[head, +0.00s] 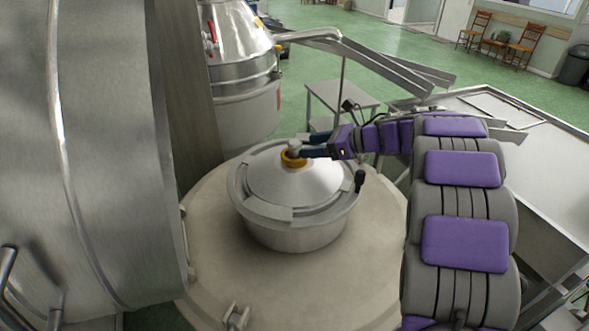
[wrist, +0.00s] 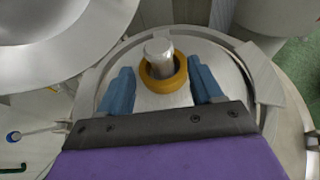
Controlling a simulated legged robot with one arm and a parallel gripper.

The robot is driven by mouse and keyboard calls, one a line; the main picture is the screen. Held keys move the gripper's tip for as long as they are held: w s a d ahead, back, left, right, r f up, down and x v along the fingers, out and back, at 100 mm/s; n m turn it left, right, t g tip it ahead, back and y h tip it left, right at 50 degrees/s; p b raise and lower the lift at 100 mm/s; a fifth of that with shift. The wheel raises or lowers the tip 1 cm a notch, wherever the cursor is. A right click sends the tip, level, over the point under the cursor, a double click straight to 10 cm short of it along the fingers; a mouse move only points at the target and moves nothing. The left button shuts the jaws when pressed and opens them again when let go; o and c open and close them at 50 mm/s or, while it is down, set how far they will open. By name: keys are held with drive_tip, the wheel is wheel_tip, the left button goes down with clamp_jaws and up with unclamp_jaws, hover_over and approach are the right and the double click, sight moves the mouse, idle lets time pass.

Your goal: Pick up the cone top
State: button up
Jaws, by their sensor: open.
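The cone top (head: 297,186) is a shiny metal cone set in a round metal rim on a large beige drum. A yellow ring and a short metal knob (head: 293,152) sit at its tip. In the wrist view the metal knob (wrist: 159,57) and yellow ring (wrist: 163,76) show between and slightly ahead of my fingers. My gripper (head: 306,146) has blue fingers and reaches in from the right at the cone's tip. In the wrist view my gripper (wrist: 165,88) is open, one finger on each side of the ring. I cannot tell whether the fingers touch it.
The beige drum (head: 270,283) surrounds the cone's base. A big steel vessel (head: 95,150) stands close on the left. Another steel machine (head: 240,60) is behind. A metal chute (head: 385,65), a small table (head: 340,98) and a steel trough (head: 545,165) lie behind and right.

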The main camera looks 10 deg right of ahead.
sight(300, 143)
drive_tip(key=x, duration=0.4)
drive_tip(key=shift+w+p, duration=0.15)
drive_tip(key=shift+p, duration=0.2)
drive_tip(key=shift+a, duration=0.4)
drive_tip(key=shift+c, duration=0.3)
drive_tip(key=shift+d, duration=0.2)
drive_tip(key=c, duration=0.4)
clamp_jaws()
